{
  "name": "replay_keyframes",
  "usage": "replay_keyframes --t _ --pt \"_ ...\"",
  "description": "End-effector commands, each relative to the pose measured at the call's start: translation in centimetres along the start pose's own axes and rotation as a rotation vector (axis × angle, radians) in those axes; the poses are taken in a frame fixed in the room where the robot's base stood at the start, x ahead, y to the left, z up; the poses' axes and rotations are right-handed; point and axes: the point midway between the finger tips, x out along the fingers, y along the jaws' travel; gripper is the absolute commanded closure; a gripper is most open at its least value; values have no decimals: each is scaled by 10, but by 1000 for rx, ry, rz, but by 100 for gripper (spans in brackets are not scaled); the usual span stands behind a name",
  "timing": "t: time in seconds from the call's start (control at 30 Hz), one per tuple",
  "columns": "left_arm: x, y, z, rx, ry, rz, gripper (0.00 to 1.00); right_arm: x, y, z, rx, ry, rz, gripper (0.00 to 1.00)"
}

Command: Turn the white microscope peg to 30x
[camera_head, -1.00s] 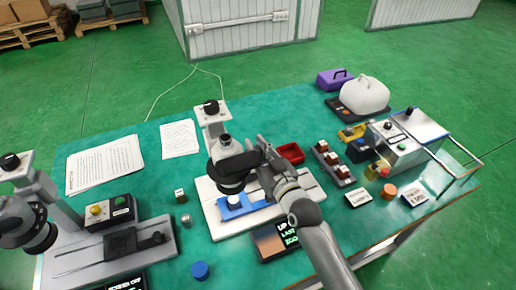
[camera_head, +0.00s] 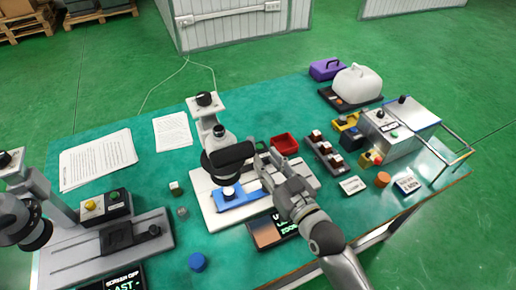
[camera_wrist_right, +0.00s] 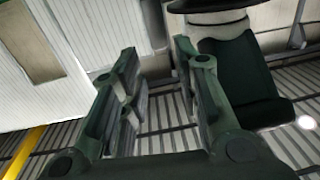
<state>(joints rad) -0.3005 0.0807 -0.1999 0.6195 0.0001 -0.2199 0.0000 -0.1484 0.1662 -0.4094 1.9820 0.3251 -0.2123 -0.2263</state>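The white microscope (camera_head: 205,108) stands on a pale base in the middle of the table, with a black head (camera_head: 228,156) over a blue stage (camera_head: 238,197). A small white round piece (camera_head: 229,191) sits on the stage; I cannot tell whether it is the peg. No zoom marking is readable. My right gripper (camera_head: 265,165) is just right of the black head, apparently close to it. In the right wrist view its fingers (camera_wrist_right: 157,75) are spread with an empty gap. A dark block (camera_wrist_right: 245,80) is right of them. My left gripper is not in view.
A dark display (camera_head: 268,232) lies in front of the microscope base. A red tray (camera_head: 285,144) stands behind my right arm. A second microscope (camera_head: 40,190) and control box (camera_head: 105,207) are at left. A blue cap (camera_head: 198,262) lies near the front. Teal table shows at the back.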

Motion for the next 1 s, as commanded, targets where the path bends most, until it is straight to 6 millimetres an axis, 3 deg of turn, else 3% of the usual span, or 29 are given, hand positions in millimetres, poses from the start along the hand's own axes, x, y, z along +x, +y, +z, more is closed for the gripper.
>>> replay_keyframes --t 0.1,0.23,0.8,1.0 --pt "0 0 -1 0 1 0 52 -17 0 1 0 -2 0 70" --pt "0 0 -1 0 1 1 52 -25 0 0 0 -1 0 70" --pt "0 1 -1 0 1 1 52 -27 0 0 1 -2 0 70" --pt "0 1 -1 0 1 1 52 -41 1 22 8 -137 7 70"
